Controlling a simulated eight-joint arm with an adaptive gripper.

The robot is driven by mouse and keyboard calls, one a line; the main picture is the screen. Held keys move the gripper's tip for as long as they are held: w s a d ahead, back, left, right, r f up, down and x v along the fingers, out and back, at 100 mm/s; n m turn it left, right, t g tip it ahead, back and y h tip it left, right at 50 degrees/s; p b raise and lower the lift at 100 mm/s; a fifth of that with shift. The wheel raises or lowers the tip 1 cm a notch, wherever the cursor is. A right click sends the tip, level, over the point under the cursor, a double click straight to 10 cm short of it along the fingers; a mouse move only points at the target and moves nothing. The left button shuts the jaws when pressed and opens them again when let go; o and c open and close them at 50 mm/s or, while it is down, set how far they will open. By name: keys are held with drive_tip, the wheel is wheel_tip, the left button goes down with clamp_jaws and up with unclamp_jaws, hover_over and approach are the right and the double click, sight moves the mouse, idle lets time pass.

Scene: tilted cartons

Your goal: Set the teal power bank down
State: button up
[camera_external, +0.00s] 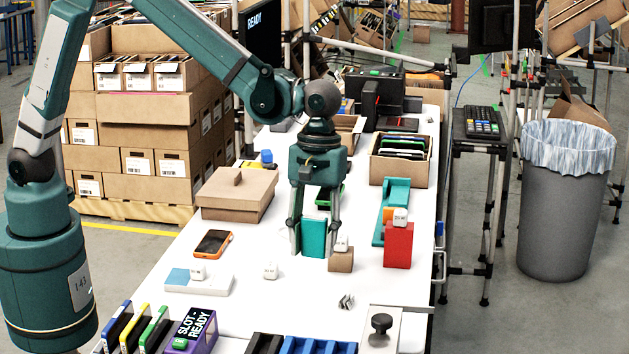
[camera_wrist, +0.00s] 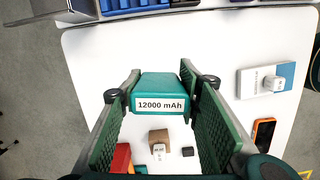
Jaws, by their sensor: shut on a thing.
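The teal power bank (camera_external: 314,238) is upright between the fingers of my gripper (camera_external: 314,250) in the external view, over the white table. In the wrist view the power bank (camera_wrist: 160,92) shows a white label reading "12000 mAh". The two green finger pads of my gripper (camera_wrist: 160,115) stand on either side of it and are shut on it. From these views I cannot tell whether its lower end touches the table.
A small brown box (camera_external: 340,261) with a white cube stands just right of the power bank. A red box (camera_external: 398,246) is farther right. An orange phone (camera_external: 213,243) and a cardboard carton (camera_external: 236,196) lie left. Bare white table (camera_external: 285,305) is in front.

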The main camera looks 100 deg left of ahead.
drive_tip(key=w+a+n, duration=0.2)
drive_tip(key=a+n, duration=0.1)
drive_tip(key=a, duration=1)
drive_tip(key=w+a+n+t, duration=0.15)
drive_tip(key=a+n, duration=0.25)
drive_tip(key=a, duration=0.9)
drive_tip(key=w+a+n, duration=0.3)
drive_tip(key=a, duration=1)
drive_tip(key=s+a+n+y, duration=0.1)
drive_tip(key=s+a+n, duration=0.3)
drive_tip(key=a, duration=0.9)
drive_tip(key=s+a+n, duration=0.2)
drive_tip(key=s+a, duration=0.3)
drive_tip(key=a, duration=0.7)
drive_tip(key=s+a+n+y, duration=0.1)
drive_tip(key=s+a+n, duration=0.3)
drive_tip(key=a, duration=0.9)
drive_tip(key=shift+m+t, duration=0.25)
drive_tip(key=shift+m, duration=0.05)
drive_tip(key=f, duration=0.3)
drive_tip(key=s+f, duration=0.1)
drive_tip(key=f, duration=0.1)
drive_tip(key=shift+a, duration=0.1)
drive_tip(key=shift+f, duration=3.15)
